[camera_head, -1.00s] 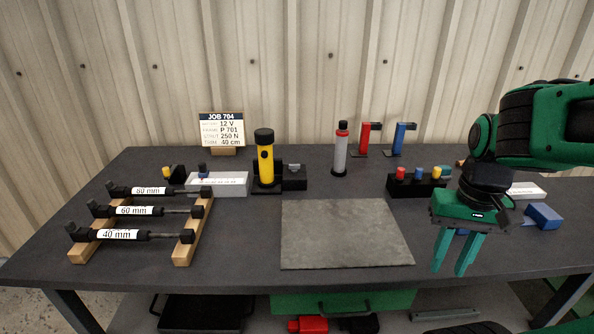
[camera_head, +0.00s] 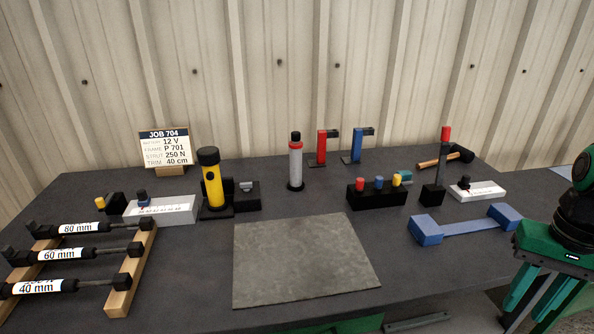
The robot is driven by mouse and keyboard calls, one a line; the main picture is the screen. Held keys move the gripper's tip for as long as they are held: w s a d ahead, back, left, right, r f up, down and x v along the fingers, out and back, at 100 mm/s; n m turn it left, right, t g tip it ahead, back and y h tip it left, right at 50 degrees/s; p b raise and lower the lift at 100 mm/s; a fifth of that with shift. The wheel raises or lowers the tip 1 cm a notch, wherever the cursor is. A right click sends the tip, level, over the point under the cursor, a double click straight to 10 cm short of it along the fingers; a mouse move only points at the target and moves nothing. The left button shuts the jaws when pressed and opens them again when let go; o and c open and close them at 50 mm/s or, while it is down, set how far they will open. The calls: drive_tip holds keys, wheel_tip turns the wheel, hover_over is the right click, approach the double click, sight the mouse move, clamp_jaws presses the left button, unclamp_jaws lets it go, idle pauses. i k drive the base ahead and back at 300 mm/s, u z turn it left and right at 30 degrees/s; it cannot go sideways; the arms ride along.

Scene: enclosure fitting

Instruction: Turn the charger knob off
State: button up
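I cannot tell for certain which part is the charger knob. A yellow torch (camera_head: 213,187) stands upright in a black dock, and a black block with a small grey top piece (camera_head: 246,186) adjoins it on the right. A white box (camera_head: 162,211) to the left carries a dark knob-like piece (camera_head: 142,196). Another white box (camera_head: 482,191) at the right carries a dark knob-like piece (camera_head: 464,182). Their settings are too small to read. My gripper (camera_head: 520,312) is at the lower right, fingers apart and empty, away from all of these.
A grey mat (camera_head: 300,262) lies clear in the middle. Labelled struts (camera_head: 68,254) rest on a wooden rack at left. A blue bar piece (camera_head: 465,228) lies near my gripper. A black block with coloured tops (camera_head: 376,197), a grey-red cylinder (camera_head: 296,164) and red and blue stands (camera_head: 357,147) stand behind.

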sight(246, 187)
drive_tip(key=z, duration=1.05)
drive_tip(key=k, duration=0.8)
drive_tip(key=u, duration=1.85)
drive_tip(key=i, duration=1)
drive_tip(key=z, duration=0.05)
